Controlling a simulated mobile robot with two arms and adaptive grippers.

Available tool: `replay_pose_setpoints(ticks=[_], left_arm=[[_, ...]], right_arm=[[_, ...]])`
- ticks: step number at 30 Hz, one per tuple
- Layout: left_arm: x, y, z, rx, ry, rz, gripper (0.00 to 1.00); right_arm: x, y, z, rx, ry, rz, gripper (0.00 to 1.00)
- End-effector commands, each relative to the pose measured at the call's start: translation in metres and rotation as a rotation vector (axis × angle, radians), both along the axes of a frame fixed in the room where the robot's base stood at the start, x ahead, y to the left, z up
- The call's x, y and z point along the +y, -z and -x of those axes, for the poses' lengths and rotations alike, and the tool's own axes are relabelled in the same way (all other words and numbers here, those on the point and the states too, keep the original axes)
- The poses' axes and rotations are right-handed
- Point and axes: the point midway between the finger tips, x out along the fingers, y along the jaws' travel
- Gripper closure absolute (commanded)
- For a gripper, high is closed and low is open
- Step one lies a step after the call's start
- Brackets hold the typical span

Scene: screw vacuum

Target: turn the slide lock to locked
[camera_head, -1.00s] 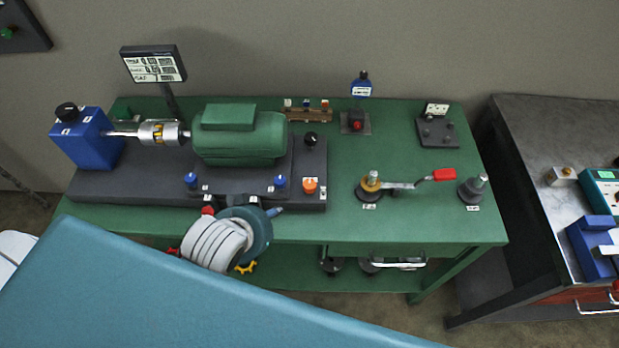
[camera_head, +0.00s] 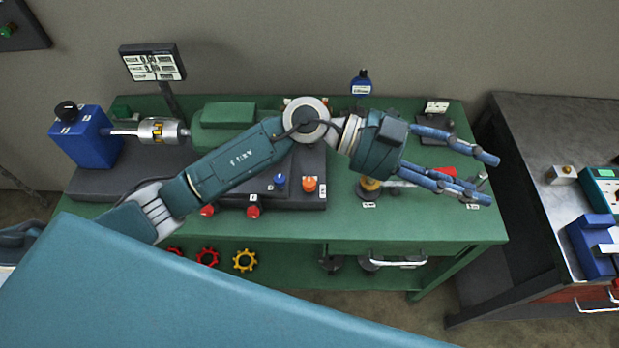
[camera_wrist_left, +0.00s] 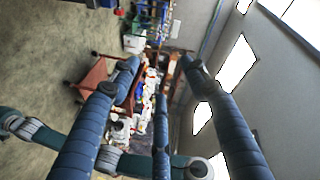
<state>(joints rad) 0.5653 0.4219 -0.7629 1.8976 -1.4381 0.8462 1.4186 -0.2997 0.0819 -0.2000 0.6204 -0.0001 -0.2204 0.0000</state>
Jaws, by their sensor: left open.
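My left arm reaches across the green bench from the left, and my left gripper (camera_head: 488,180) is open and empty. Its blue fingers are spread and point right, above the bench's right end. In the left wrist view the spread gripper (camera_wrist_left: 158,75) holds nothing and points at a far part of the room. No part is plainly marked as the slide lock. A blue knob (camera_head: 280,180) and an orange knob (camera_head: 309,185) stand on the dark machine base (camera_head: 313,160). Two red knobs (camera_head: 253,211) sit at its front edge, and my arm hides part of the base.
A red-handled lever (camera_head: 445,173) lies partly under my fingers. A blue block (camera_head: 83,138) and a display (camera_head: 152,64) stand at the left. A grey table (camera_head: 535,140) is at the right. Red and yellow handwheels (camera_head: 245,260) show on the lower shelf.

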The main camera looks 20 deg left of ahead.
Motion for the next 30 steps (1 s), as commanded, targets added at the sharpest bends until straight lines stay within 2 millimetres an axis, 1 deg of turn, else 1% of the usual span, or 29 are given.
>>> replay_pose_setpoints(ticks=[1, 2, 3, 5, 6, 8, 9, 12, 15, 18, 20, 23, 30], left_arm=[[0.013, 0.035, -0.004, -0.003, 0.039, -0.179, 0.54], [0.025, 0.058, -0.007, 0.007, 0.053, -0.29, 0.54], [0.045, 0.086, -0.013, 0.024, 0.06, -0.44, 0.54], [0.085, 0.12, -0.027, 0.055, 0.04, -0.66, 0.54], [0.114, 0.136, -0.037, 0.079, 0.012, -0.797, 0.54], [0.16, 0.152, -0.053, 0.117, -0.049, -0.984, 0.54], [0.188, 0.157, -0.062, 0.143, -0.094, -1.089, 0.54], [0.246, 0.159, -0.078, 0.195, -0.204, -1.285, 0.54], [0.278, 0.155, -0.086, 0.228, -0.274, -1.389, 0.54], [0.289, 0.156, -0.087, 0.243, -0.298, -1.425, 0.54], [0.289, 0.161, -0.087, 0.245, -0.3, -1.428, 0.54], [0.289, 0.175, -0.086, 0.247, -0.296, -1.426, 0.54], [0.288, 0.221, -0.086, 0.245, -0.294, -1.424, 0.54]], right_arm=[[0.0, 0.0, 0.0, 0.0, 0.0, 0.0, 0.6], [0.0, 0.0, 0.0, 0.0, 0.0, 0.0, 0.6], [0.0, 0.0, 0.0, 0.0, 0.0, 0.0, 0.6], [0.0, 0.0, 0.0, 0.0, 0.0, 0.0, 0.6], [0.0, 0.0, 0.0, 0.0, 0.0, 0.0, 0.6], [0.0, 0.0, 0.0, 0.0, 0.0, 0.0, 0.6], [0.0, 0.0, 0.0, 0.0, 0.0, 0.0, 0.6], [0.0, 0.0, 0.0, 0.0, 0.0, 0.0, 0.6], [0.0, 0.0, 0.0, 0.0, 0.0, 0.0, 0.6], [0.001, -0.002, 0.0, 0.0, 0.0, -0.001, 0.6], [0.001, -0.004, 0.0, 0.0, 0.001, -0.002, 0.6], [0.002, -0.01, 0.0, 0.0, 0.001, -0.002, 0.6], [0.002, -0.025, 0.0, 0.0, 0.001, -0.002, 0.6]])
